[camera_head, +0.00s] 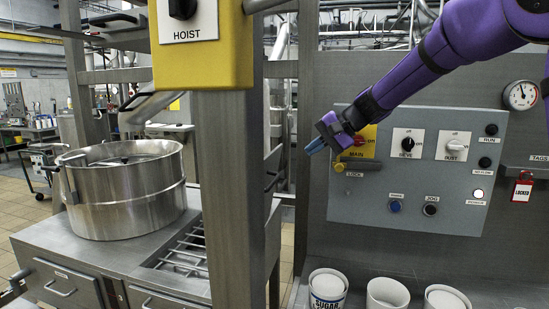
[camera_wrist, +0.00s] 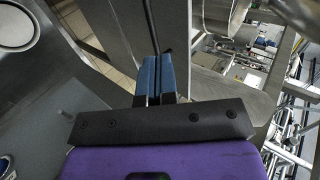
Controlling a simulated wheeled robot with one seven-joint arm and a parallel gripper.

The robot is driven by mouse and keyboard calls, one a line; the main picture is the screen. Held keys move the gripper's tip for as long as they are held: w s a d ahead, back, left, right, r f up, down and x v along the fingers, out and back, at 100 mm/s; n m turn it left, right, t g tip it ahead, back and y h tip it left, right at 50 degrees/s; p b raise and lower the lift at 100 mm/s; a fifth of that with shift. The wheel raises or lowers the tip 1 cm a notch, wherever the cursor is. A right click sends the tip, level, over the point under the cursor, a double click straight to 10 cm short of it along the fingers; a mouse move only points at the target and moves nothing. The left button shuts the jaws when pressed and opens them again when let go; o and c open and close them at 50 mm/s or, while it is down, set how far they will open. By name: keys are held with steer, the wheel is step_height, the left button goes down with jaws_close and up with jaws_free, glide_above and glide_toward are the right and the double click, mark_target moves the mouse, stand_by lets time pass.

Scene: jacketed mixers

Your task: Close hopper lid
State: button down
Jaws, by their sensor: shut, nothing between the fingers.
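A round stainless steel vessel (camera_head: 125,190) stands on the steel bench at the left of the head view. Its top shows a rim with a bar across it. I cannot tell whether this is the hopper, and no lid is clearly identifiable. My gripper (camera_head: 316,146), with blue fingers on a purple arm, is in front of the control panel's left part, close to the yellow main switch plate in the picture. It is well right of the vessel, beyond the upright post. In the wrist view the two blue fingers (camera_wrist: 155,72) are together, with nothing between them.
A steel post (camera_head: 230,190) with a yellow hoist box (camera_head: 203,45) stands between vessel and gripper. The grey control panel (camera_head: 410,190) has several knobs and buttons. White containers, one a sugar tub (camera_head: 327,290), stand below it. A steel bench (camera_head: 75,250) holds the vessel.

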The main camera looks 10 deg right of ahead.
steer(key=shift+w+a+f, duration=0.9)
steer(key=shift+w+a, duration=0.2)
steer(key=shift+a, duration=0.7)
steer(key=shift+w+a+f, duration=0.95)
steer(key=shift+w+a, duration=0.1)
steer(key=shift+a, duration=0.8)
steer(key=shift+w+a+f, duration=0.9)
steer(key=shift+w+a, duration=0.2)
steer(key=shift+a, duration=0.7)
steer(key=w+a+f, duration=0.2)
steer(key=w+a, duration=0.3)
steer(key=a, duration=0.7)
steer(key=w+a+f, duration=0.2)
steer(key=w+a, duration=0.3)
steer(key=a, duration=0.8)
steer(key=shift+w, duration=0.2)
